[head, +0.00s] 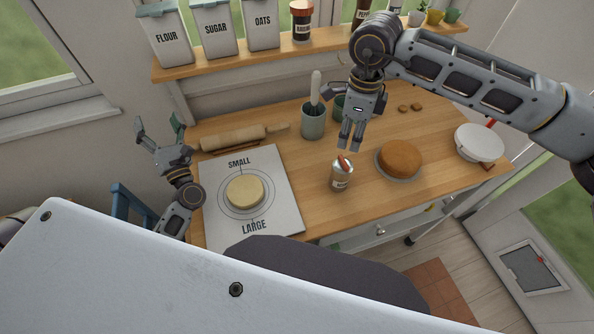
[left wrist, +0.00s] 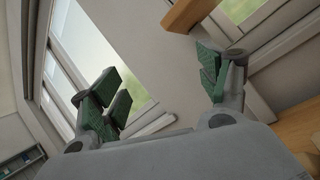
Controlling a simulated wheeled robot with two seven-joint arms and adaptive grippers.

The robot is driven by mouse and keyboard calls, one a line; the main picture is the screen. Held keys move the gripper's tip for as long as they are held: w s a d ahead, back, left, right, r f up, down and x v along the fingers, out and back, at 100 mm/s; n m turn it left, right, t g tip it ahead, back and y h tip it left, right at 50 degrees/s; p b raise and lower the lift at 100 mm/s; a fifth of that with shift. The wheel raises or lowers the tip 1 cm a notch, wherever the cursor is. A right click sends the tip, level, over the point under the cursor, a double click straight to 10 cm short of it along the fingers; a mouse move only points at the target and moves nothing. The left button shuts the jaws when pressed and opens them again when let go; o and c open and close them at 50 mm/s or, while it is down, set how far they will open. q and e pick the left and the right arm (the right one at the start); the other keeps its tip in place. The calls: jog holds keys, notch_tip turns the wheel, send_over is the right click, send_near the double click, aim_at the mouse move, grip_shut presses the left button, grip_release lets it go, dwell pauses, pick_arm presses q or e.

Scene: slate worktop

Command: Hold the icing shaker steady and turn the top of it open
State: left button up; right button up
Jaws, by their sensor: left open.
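The icing shaker (head: 342,176) stands upright on the wooden worktop, right of the white mat. It has a pale, labelled body and a light top with some red on it. My right gripper (head: 350,145) hangs just above the shaker, fingers pointing down. Its fingers look close together, and I cannot tell whether they are parted or touch the top. My left gripper (head: 157,128) is open and empty at the worktop's left end, fingers up, well away from the shaker. In the left wrist view its green-padded fingers (left wrist: 163,75) are wide apart with nothing between them.
A white mat (head: 283,205) bears a round of dough (head: 244,191). A rolling pin (head: 233,138) lies behind it. A green utensil pot (head: 313,124) stands behind the shaker. A cake (head: 400,158) sits close to its right, with a white pan (head: 479,143) further right.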

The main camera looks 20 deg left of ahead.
pick_arm(q)
jog(key=w+d+f+m+t+h, duration=0.1)
jog(key=w+d+f+h, duration=0.15)
jog(key=d, duration=0.35)
jog(key=w+d+f+m+t+h, duration=0.1)
jog(key=w+d+f+h, duration=0.2)
jog(key=d, duration=0.4)
jog(key=m+g+h, duration=0.2)
jog(key=m+h, duration=0.3)
jog(key=h, duration=1.2)
send_over(336, 180)
jog(key=v, duration=0.4)
jog(key=shift+s+a+r, duration=0.15)
jog(key=shift+s+r, duration=0.05)
jog(key=shift+r, duration=0.05)
jog(key=shift+f, duration=0.25)
jog(key=shift+f, duration=3.8)
jog(key=shift+x, duration=3.75)
jog(key=shift+r, duration=0.1)
